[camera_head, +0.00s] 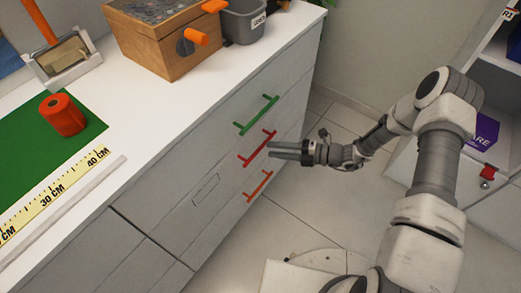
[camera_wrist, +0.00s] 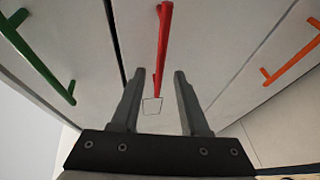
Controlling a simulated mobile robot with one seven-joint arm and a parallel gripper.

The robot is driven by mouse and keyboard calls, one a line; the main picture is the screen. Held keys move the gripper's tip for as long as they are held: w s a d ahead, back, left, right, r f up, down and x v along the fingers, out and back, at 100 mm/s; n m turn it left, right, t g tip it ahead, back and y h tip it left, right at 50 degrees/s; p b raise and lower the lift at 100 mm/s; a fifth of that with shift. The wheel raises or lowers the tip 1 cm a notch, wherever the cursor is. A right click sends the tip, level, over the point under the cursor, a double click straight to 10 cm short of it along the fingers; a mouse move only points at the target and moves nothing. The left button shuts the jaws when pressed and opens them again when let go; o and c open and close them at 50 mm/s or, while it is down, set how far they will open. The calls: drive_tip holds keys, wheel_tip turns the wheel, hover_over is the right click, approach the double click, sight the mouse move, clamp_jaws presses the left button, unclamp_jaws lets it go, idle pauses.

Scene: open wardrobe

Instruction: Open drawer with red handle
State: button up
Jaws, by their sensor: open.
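The red handle (camera_head: 257,148) is a bar on the middle drawer of a white cabinet, between a green handle (camera_head: 256,115) above and an orange handle (camera_head: 257,186) below. My gripper (camera_head: 271,150) is open, its fingers pointing at the drawer front beside the red handle. In the wrist view the red handle (camera_wrist: 163,45) runs up from between the fingertips of my gripper (camera_wrist: 158,75). I see no finger closed on it. The drawer looks shut. The exact gap between fingers and handle is hard to tell.
The white countertop (camera_head: 185,85) holds a wooden box (camera_head: 165,40), a grey bin (camera_head: 243,22), a red roll (camera_head: 63,114) and a green mat (camera_head: 30,150). Open tiled floor (camera_head: 290,215) lies before the drawers. A shelf unit (camera_head: 492,75) stands at right.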

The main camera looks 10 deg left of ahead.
sight(262, 148)
drive_tip(key=a, duration=0.2)
drive_tip(key=a+f+b, duration=0.1)
drive_tip(key=a, duration=0.2)
drive_tip(key=shift+a, duration=0.1)
clamp_jaws()
idle(1.3)
